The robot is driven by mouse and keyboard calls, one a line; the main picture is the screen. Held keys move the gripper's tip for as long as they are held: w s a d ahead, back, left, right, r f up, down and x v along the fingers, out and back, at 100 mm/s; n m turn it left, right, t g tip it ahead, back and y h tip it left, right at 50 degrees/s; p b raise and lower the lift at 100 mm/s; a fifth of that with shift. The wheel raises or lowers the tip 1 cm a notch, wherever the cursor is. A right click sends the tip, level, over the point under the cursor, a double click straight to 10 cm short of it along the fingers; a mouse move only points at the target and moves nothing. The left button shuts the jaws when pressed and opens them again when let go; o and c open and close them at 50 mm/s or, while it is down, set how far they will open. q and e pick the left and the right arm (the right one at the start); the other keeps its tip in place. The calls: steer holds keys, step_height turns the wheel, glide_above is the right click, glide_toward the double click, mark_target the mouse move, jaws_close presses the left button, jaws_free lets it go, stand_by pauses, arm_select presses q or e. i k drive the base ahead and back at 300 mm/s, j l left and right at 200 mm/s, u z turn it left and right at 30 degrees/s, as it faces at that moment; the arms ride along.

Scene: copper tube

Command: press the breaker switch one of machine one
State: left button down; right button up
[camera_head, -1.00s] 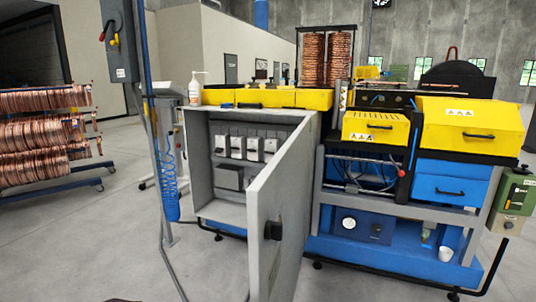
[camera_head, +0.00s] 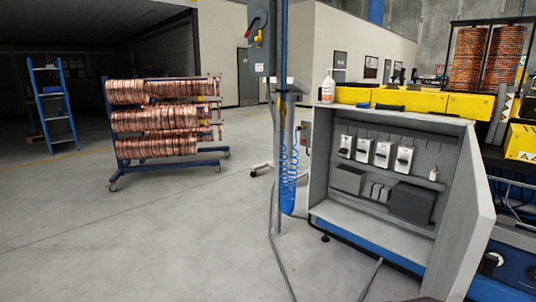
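An open grey electrical cabinet (camera_head: 325,168) stands at the right, under the yellow top of the machine. Inside, an upper row of several white breaker switches (camera_head: 382,154) is in plain view. Below them are dark boxes (camera_head: 411,202) and smaller dark parts. The cabinet door (camera_head: 468,225) is swung open toward me on the right side. I cannot read which breaker is number one. Neither of my grippers can be made out in view.
A blue post with a coiled blue hose (camera_head: 288,180) stands just left of the cabinet, with a grey switch box (camera_head: 258,45) on it. A cable runs over the floor. A rack of copper coils (camera_head: 155,130) stands at left. The floor between is open.

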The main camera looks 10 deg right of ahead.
mark_target(343, 150)
steer(key=i+j, duration=0.35)
steer(key=i+j+u, duration=0.15)
steer(key=i+j, duration=0.15)
steer(key=i, duration=0.2)
steer(key=i+l+z, duration=0.35)
steer(key=z, duration=0.15)
steer(key=i+l+z, duration=0.15)
steer(key=i+z, duration=0.3)
steer(key=i, duration=0.15)
steer(key=i+z, duration=0.5)
steer(key=i+j+z, duration=0.2)
steer(key=i+z, duration=0.25)
